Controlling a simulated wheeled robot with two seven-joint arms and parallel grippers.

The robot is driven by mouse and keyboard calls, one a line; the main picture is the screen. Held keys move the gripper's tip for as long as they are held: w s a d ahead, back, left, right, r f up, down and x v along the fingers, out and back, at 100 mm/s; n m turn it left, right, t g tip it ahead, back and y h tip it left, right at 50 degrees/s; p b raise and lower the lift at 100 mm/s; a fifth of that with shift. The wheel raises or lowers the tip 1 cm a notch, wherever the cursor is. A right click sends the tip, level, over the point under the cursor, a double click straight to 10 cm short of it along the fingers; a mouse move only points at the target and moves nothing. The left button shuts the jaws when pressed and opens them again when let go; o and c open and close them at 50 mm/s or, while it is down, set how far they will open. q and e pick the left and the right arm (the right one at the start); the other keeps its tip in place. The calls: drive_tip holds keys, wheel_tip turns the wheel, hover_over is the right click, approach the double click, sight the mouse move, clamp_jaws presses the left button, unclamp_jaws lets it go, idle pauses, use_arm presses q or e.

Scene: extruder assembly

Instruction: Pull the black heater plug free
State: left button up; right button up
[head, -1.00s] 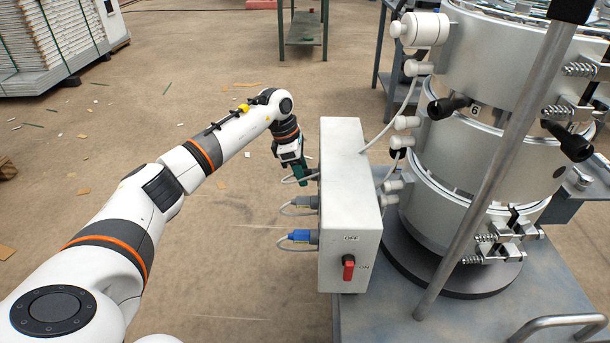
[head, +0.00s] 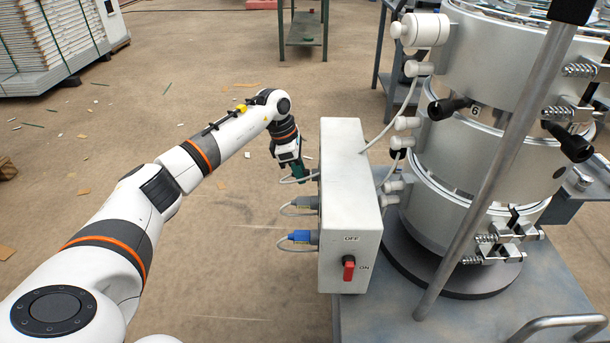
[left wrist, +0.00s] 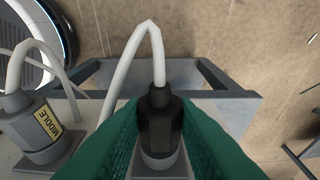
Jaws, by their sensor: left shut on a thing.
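The black heater plug (left wrist: 160,115) with its white cable shows in the left wrist view, between the green fingers of my left gripper (left wrist: 158,140). The fingers are shut on its sides. The plug stands at a grey socket base, and I cannot tell whether a gap has opened there. In the head view my left gripper (head: 298,171) is at the far end of the left side of the white control box (head: 345,210), and its fingers hide most of the plug. My right gripper is not in view.
A grey plug (head: 304,202) and a blue plug (head: 300,236) sit nearer along the same box side. A grey plug labelled MIDDLE (left wrist: 35,122) is beside the held one. A red switch (head: 348,268) is on the box front. The metal barrel (head: 475,150) stands right.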

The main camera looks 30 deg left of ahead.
use_arm(q)
drive_tip(key=s+a, duration=0.3)
drive_tip(key=a, duration=0.3)
drive_tip(key=shift+s, duration=0.3)
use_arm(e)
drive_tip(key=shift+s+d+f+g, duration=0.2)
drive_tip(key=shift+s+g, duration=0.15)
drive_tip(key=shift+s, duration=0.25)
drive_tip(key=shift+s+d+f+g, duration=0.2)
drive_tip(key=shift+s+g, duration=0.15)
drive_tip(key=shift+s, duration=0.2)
